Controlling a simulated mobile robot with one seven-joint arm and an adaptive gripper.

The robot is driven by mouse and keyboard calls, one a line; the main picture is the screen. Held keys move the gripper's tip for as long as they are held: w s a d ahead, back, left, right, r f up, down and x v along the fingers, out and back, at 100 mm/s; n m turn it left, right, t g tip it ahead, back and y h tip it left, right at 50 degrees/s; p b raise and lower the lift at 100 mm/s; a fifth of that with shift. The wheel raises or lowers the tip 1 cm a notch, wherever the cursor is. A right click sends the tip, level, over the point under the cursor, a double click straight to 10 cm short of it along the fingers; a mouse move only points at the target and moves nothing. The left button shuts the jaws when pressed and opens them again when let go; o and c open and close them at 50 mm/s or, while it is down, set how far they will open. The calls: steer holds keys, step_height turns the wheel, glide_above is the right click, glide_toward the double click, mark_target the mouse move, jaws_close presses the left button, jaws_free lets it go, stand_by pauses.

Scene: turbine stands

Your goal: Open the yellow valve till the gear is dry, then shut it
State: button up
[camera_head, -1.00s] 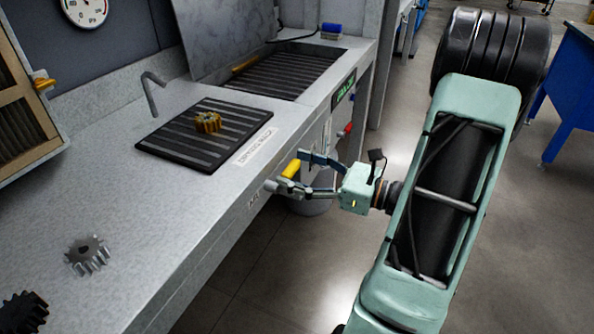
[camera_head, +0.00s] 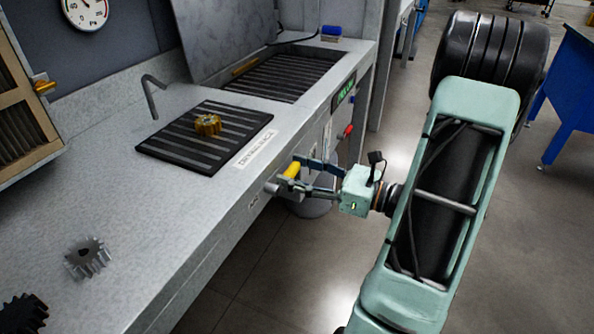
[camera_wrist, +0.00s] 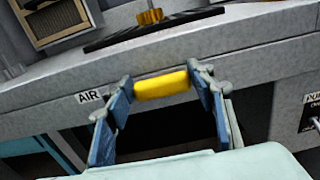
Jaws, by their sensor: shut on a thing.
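The yellow valve handle (camera_head: 292,170) is at the front edge of the bench, beside a label that reads AIR in the wrist view. My gripper (camera_head: 297,177) is shut on it; in the wrist view the yellow handle (camera_wrist: 162,87) lies between my two fingertips. Whether the gear is wet or dry is too small to tell.
A grey gear (camera_head: 87,257) and a dark gear (camera_head: 22,313) lie on the bench at the lower left. A slatted basin (camera_head: 290,75) is behind the mat, with a green display (camera_head: 344,90) and a red knob (camera_head: 348,131) on the front. A gauge (camera_head: 86,12) hangs on the wall.

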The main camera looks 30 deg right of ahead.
steer(key=shift+m+p, duration=0.3)
steer(key=shift+p, duration=0.15)
steer(key=m+p, duration=0.1)
steer(key=p, duration=0.1)
steer(key=f+m+p, duration=0.1)
steer(key=shift+f+m+p, duration=0.25)
steer(key=shift+m+p, duration=0.15)
steer(key=s+a+f+m+p, duration=0.3)
steer(key=f+m+p, duration=0.2)
steer(key=m+p, duration=0.4)
steer(key=shift+a+f+m, duration=0.4)
steer(key=shift+m, duration=1.6)
steer(key=o, duration=1.7)
